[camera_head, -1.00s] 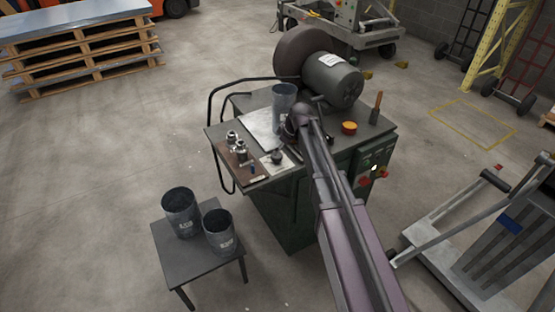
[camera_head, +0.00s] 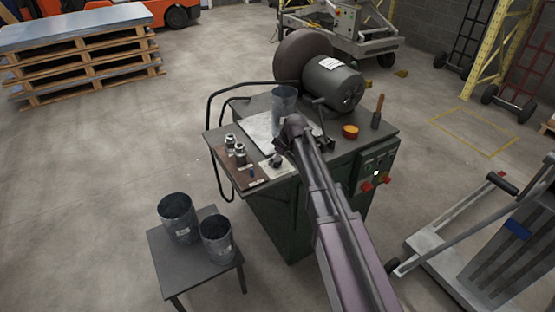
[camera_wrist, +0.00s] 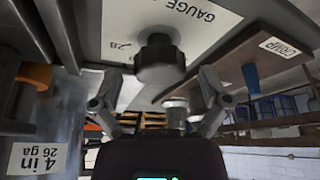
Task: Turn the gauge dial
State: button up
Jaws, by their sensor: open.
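The gauge dial is a dark round knob (camera_wrist: 159,62) on a white plate (camera_wrist: 205,20) printed "GAUGE" and, at its edge, "28". In the wrist view, which looks upside down, the knob is at top centre. My gripper (camera_wrist: 159,88) is open, with one finger on either side of the knob's line and the tips apart from it. I cannot tell whether the fingers reach the knob's depth. In the head view the dial (camera_head: 276,161) shows on the machine bench next to my wrist; the fingers are mostly hidden behind my arm.
A brown board (camera_head: 241,169) with metal fittings sits beside the dial. A grey duct cylinder (camera_head: 284,104) stands behind my wrist, and the "4 in 26 ga" label (camera_wrist: 38,158) shows close by.

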jog(key=c, duration=1.2)
jog(key=shift+o, duration=0.2)
jog(key=shift+s+m, duration=0.1)
jog(key=shift+m, duration=0.4)
jog(key=m+t+h, duration=0.1)
jog(key=m, duration=0.1)
jog(key=shift+m, duration=0.3)
jog(key=m+h, duration=0.1)
jog(key=m, duration=0.2)
jog(key=shift+t, duration=0.4)
jog(key=m+h, duration=0.1)
jog(key=m, duration=0.3)
jog(key=shift+a+m+h, duration=0.15)
jog(key=shift+m+h, duration=1.15)
jog(key=shift+m, duration=1.3)
